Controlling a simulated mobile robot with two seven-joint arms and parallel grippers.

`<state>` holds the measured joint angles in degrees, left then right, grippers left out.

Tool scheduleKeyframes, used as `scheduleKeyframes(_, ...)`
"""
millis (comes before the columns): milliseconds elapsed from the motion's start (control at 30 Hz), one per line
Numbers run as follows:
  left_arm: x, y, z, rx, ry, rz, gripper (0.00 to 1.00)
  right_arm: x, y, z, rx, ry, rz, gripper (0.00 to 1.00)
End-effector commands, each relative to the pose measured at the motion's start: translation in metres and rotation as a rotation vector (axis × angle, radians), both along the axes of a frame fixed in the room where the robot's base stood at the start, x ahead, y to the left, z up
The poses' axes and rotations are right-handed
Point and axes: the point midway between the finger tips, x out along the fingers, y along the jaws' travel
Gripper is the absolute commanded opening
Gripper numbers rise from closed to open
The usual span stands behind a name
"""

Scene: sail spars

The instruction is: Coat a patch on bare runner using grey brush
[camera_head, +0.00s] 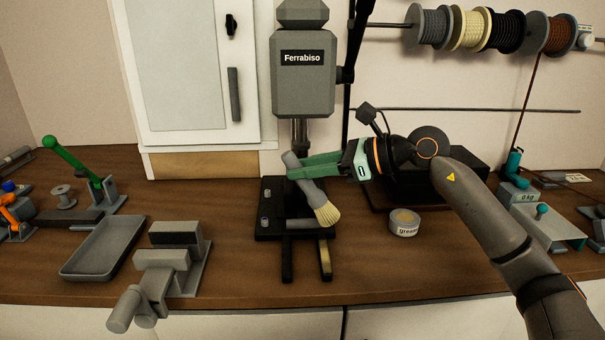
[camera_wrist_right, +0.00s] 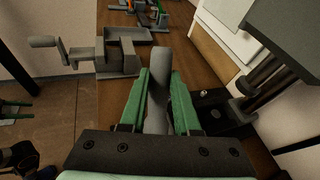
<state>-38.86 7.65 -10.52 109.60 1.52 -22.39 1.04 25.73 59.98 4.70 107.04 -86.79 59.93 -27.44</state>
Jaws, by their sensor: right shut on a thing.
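My right gripper (camera_head: 304,168) is shut on the grey handle of the grey brush (camera_head: 293,163). The pale bristles point down and right, just above the back part of the runners. The left runner (camera_head: 287,262) is plain black and bare. The right runner (camera_head: 325,258) has a yellowish coat on its front part. The brush overlaps its back part, and I cannot tell if they touch. In the right wrist view the brush handle (camera_wrist_right: 157,115) stands between the green fingers.
The grey press (camera_head: 303,80) marked Ferrabiso stands behind the brush. A vise (camera_head: 165,262) and a shallow tray (camera_head: 103,247) are at the left. A scale (camera_head: 540,222) stands at the right. Bare bench shows between the vise and the runners.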

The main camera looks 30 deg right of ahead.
Motion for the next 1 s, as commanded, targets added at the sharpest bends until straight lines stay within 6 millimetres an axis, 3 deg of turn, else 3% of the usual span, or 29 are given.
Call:
scheduleKeyframes(200, 0.000, 0.000, 0.011, 0.000, 0.002, 0.001, 0.73, -0.001, -0.003, 0.017, 0.000, 0.000, 0.000, 0.00)
scheduleKeyframes(1000, -0.001, -0.001, 0.010, -0.002, 0.004, 0.001, 0.73, -0.001, -0.003, 0.018, 0.001, -0.001, 0.000, 0.00)
